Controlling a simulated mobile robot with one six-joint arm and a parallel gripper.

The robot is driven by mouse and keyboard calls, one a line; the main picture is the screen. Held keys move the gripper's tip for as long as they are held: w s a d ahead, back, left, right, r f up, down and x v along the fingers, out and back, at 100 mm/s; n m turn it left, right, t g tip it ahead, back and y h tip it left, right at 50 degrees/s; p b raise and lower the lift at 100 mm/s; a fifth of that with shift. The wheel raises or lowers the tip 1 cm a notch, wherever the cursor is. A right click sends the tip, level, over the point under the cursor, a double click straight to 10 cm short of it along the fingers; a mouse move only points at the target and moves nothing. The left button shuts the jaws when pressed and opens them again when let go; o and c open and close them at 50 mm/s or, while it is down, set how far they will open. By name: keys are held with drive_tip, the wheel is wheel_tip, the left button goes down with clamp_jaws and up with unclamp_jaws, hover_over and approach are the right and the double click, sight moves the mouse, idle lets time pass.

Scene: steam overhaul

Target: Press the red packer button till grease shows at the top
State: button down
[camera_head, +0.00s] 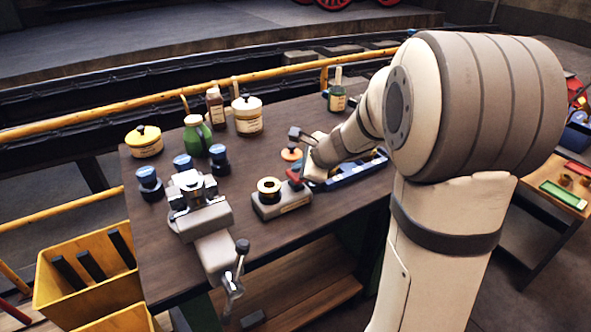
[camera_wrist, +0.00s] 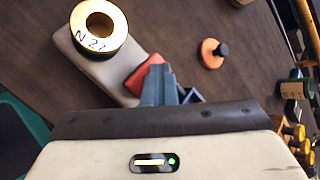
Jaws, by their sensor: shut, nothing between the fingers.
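The packer is a pale block (camera_head: 283,205) on the dark workbench, with a brass ring (camera_head: 268,185) at its left end. The red button (camera_wrist: 146,73) is at the block's other end. My gripper (camera_wrist: 158,72) is shut and empty, its fingertips over the red button and partly hiding it. I cannot tell whether they touch it. In the head view the red button (camera_head: 294,174) shows just left of my wrist.
A vise (camera_head: 203,215) stands left of the packer. Several jars and a green bottle (camera_head: 196,136) stand behind it. An orange disc with a black knob (camera_wrist: 211,53) lies close to my fingers. A blue tray (camera_head: 345,174) is on the right.

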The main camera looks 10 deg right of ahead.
drive_tip(key=shift+r+p, duration=0.5)
drive_tip(key=shift+r, duration=0.35)
drive_tip(key=shift+r, duration=0.15)
wheel_tip(320, 180, up, 5)
drive_tip(key=p, duration=0.4)
idle(2.3)
wheel_tip(320, 180, up, 4)
drive_tip(key=p, duration=0.9)
drive_tip(key=shift+f, duration=0.3)
